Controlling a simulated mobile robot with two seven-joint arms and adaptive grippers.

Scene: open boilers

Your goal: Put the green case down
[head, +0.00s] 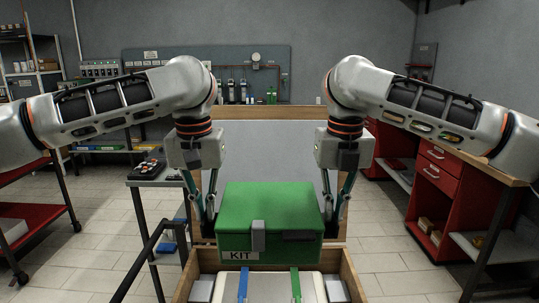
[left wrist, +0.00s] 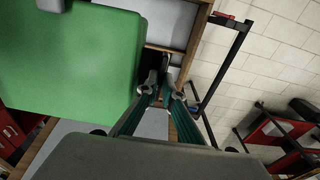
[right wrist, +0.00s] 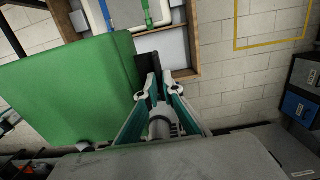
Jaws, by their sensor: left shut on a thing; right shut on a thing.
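The green case (head: 270,205), marked KIT, hangs level in front of me between my two grippers. It also fills the left part of the left wrist view (left wrist: 65,70) and of the right wrist view (right wrist: 70,95). My left gripper (head: 209,228) is shut at the case's left side, and my right gripper (head: 332,225) is shut at its right side. Dark handle parts show between the fingertips in both wrist views. The case is above an open wooden box (head: 352,275); whether its underside touches anything is hidden.
In the box lies a white item (head: 268,284) with a blue and a green strap, with grey blocks beside it. A side table (head: 150,180) with small tools stands at the left. A red cabinet and workbench (head: 445,175) stand at the right. Tiled floor is free between them.

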